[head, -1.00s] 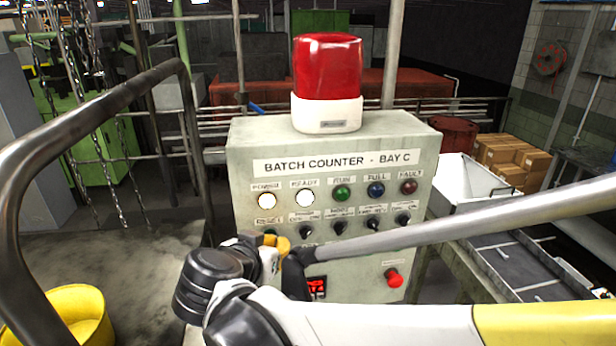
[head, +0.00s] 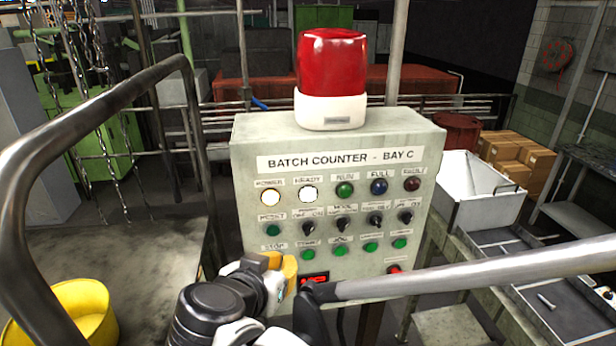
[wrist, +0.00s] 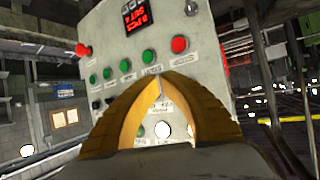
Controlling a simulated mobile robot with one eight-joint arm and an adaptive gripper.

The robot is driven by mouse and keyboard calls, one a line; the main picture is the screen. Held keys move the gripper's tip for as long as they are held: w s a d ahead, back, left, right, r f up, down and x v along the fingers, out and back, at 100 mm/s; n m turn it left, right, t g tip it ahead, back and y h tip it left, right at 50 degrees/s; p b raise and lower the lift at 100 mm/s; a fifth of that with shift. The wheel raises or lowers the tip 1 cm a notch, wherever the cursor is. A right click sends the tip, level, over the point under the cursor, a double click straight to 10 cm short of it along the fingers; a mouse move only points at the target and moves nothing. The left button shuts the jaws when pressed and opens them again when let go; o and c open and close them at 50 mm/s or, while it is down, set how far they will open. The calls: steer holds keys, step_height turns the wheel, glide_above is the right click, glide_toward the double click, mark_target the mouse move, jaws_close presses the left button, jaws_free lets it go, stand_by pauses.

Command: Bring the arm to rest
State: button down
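My arm (head: 215,312) reaches in from the bottom of the head view, in front of the lower left of the batch counter panel (head: 340,160). My gripper (head: 287,270) has orange-yellow fingers and is in front of the panel's lower left part, covering some of it. In the wrist view the two fingers of my gripper (wrist: 160,82) meet at their tips with nothing visible between them. The panel face fills the background there, seen upside down. I cannot tell the exact gap between fingertips and panel.
A red beacon (head: 331,78) stands on the panel. A bent metal rail (head: 95,105) and a yellow bucket (head: 78,310) are at left. A metal bar (head: 470,275) crosses at lower right. A white bin (head: 480,190) and cardboard boxes (head: 520,160) are at right.

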steer(key=shift+s+d, duration=0.1)
steer(key=shift+s, duration=0.15)
steer(key=d+f+n+g+b, duration=0.1)
steer(key=d+f+g+b, duration=0.3)
steer(key=d+f+b, duration=1.3)
steer(key=s+d+f+b, duration=0.3)
steer(key=f+b, duration=0.3)
steer(key=f, duration=0.1)
steer(key=s+d+f+n+y+b, duration=0.1)
steer(key=s+d+f+b, duration=0.2)
steer(key=f+b, duration=0.3)
steer(key=s+d+f+y+b, duration=0.1)
steer(key=s+d+f+b, duration=0.2)
steer(key=f, duration=0.5)
steer(key=d+b, duration=0.1)
steer(key=b, duration=0.1)
steer(key=shift+d+f+n+g+b, duration=0.3)
steer(key=shift+d+g+b, duration=0.05)
steer(key=shift+g+b, duration=0.05)
